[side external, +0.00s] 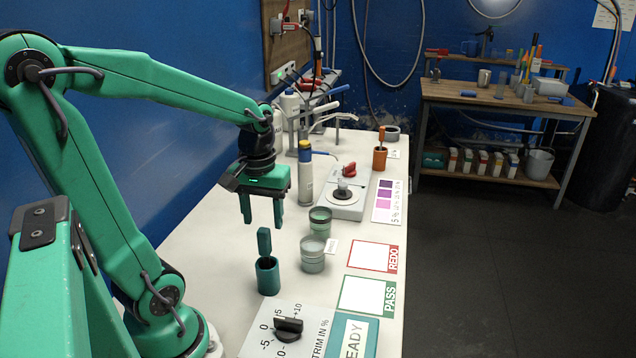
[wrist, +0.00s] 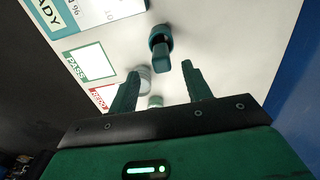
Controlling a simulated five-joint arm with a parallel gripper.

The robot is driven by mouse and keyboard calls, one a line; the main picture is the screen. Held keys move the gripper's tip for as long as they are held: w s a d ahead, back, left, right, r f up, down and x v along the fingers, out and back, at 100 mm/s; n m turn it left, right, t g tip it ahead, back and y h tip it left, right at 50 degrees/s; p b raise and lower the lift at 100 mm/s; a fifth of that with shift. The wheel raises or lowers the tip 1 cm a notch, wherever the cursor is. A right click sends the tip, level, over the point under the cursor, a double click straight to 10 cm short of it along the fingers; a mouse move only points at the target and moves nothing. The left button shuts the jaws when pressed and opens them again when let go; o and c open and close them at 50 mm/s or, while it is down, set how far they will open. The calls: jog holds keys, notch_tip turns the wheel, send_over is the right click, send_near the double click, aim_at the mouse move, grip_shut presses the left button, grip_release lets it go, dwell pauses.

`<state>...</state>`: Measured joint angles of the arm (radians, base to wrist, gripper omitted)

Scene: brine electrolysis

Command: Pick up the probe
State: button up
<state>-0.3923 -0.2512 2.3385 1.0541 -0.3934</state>
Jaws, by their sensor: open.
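A teal probe (side external: 264,243) with a block-shaped handle stands upright in a teal cup-like holder (side external: 268,277) on the white bench. Its lower part is hidden inside the holder. My green gripper (side external: 263,220) is open and empty, pointing down, with its fingertips just above the handle in the side view. In the wrist view the probe handle (wrist: 161,67) shows between the two fingertips (wrist: 162,72), with the holder (wrist: 158,36) beyond. No contact is visible. An orange probe (side external: 382,135) stands in an orange holder (side external: 380,159) farther back.
Two round jars (side external: 313,257) (side external: 320,222) stand right of the teal holder. A stirrer-like device (side external: 342,203) and a yellow-capped bottle (side external: 305,180) are behind them. A trim dial (side external: 289,328) is in front. The REDO (side external: 376,256) and PASS (side external: 367,295) squares are empty.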

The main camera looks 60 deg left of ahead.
aim_at(263, 229)
jog(key=shift+a+f, duration=0.1)
jog(key=shift+f, duration=2.45)
jog(key=c, duration=1.1)
jog(key=shift+o, duration=0.2)
jog(key=shift+r, duration=5.05)
